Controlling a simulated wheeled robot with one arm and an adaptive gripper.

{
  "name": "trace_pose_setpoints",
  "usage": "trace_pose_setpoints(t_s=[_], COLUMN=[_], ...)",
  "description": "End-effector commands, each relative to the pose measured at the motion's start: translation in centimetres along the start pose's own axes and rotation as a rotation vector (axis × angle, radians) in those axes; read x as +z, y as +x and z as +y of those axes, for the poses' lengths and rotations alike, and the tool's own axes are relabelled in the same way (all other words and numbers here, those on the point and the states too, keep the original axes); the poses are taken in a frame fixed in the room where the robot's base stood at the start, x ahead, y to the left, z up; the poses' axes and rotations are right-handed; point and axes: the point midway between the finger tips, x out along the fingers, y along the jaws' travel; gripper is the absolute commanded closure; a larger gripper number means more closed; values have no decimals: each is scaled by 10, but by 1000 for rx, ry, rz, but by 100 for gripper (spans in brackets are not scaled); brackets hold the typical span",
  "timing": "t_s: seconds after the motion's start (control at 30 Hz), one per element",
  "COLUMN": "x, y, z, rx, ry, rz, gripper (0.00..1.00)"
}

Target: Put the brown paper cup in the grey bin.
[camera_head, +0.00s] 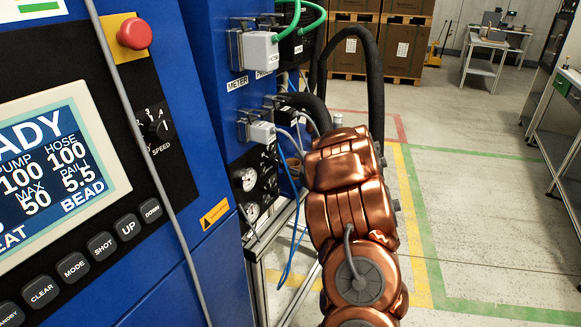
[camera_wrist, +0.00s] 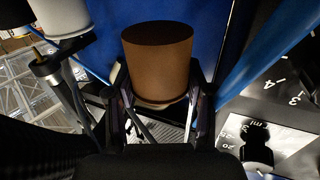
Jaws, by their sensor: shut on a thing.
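The brown paper cup (camera_wrist: 160,72) fills the upper middle of the wrist view, with a dark round end at the top and a pale edge at the bottom. My gripper (camera_wrist: 160,92) is shut on it, with one finger on each side. In the head view, my copper-coloured arm reaches beside the blue machine and hides most of the gripper. A small brown patch left of the arm may be the cup, but I cannot tell. I cannot make out the grey bin in either view.
The blue machine (camera_head: 222,130) with its screen (camera_head: 55,175) and red button (camera_head: 134,34) stands close on the left. Black hoses (camera_head: 376,85) and a blue cable (camera_head: 291,225) hang near my arm. Boxes (camera_head: 353,50) stand behind. The floor (camera_head: 480,220) to the right is clear.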

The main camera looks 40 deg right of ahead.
Motion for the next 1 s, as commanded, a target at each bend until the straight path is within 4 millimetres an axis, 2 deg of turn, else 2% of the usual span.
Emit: trace_pose_setpoints(t_s=[0.27, 0.47, 0.57, 0.7, 1.0], x=[2, 2, 21, 32, 34], y=[12, 30, 27, 27, 27], z=[5, 12, 12, 12, 12], rx=[-1, -1, 0, 2, 1], ry=[1, 0, 4, 4, 0], rz=[0, 3, -3, -2, 0], gripper=[81, 81, 81, 81, 81])
